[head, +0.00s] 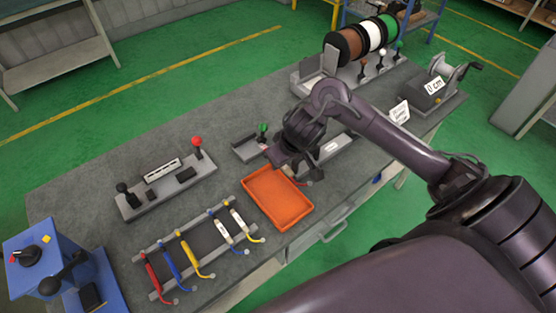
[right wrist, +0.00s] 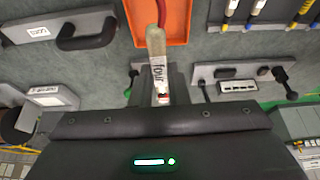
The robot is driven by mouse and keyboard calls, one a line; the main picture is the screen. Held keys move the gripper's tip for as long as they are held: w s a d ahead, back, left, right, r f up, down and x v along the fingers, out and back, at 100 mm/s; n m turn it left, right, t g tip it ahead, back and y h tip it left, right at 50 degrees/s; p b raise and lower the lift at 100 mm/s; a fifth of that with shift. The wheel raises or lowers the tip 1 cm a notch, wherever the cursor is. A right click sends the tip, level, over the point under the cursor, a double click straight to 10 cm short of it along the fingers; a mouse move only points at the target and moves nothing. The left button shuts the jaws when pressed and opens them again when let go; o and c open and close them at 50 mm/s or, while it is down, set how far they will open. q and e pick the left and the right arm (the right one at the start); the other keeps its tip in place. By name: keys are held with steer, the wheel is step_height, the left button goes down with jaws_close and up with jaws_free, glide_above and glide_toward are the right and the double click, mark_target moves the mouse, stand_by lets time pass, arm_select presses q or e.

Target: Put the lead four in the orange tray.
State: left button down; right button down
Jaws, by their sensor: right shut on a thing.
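The lead four (right wrist: 157,68) has a pale handle marked "four" and a red end. My right gripper (right wrist: 160,95) is shut on its handle in the right wrist view. The red end reaches over the orange tray (right wrist: 187,36) in that view. In the head view my right gripper (head: 293,163) is at the far edge of the orange tray (head: 262,190), which looks empty; the arm hides most of the held lead there. My left gripper is not in view.
A rack (head: 195,245) with several coloured leads stands left of the tray. A device with a red-knobbed lever (head: 168,183) is behind it. A blue machine (head: 45,262) is at the far left. Wire spools (head: 362,38) stand at the back right.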

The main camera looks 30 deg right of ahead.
steer(key=b, duration=0.6)
glide_above(278, 200)
steer(key=s, duration=0.1)
steer(key=f, duration=1.3)
steer(key=shift+s+d+f, duration=0.1)
steer(key=shift+d+f, duration=0.1)
steer(key=shift+f, duration=0.05)
steer(key=shift+f+b, duration=0.95)
steer(key=shift+f, duration=1.75)
steer(key=shift+f, duration=0.2)
steer(key=c, duration=1.4)
jaws_free()
steer(key=shift+s+f, duration=0.1)
steer(key=shift+r, duration=0.4)
steer(key=p+v, duration=0.3)
steer(key=v, duration=0.8)
steer(key=shift+r+p, duration=0.4)
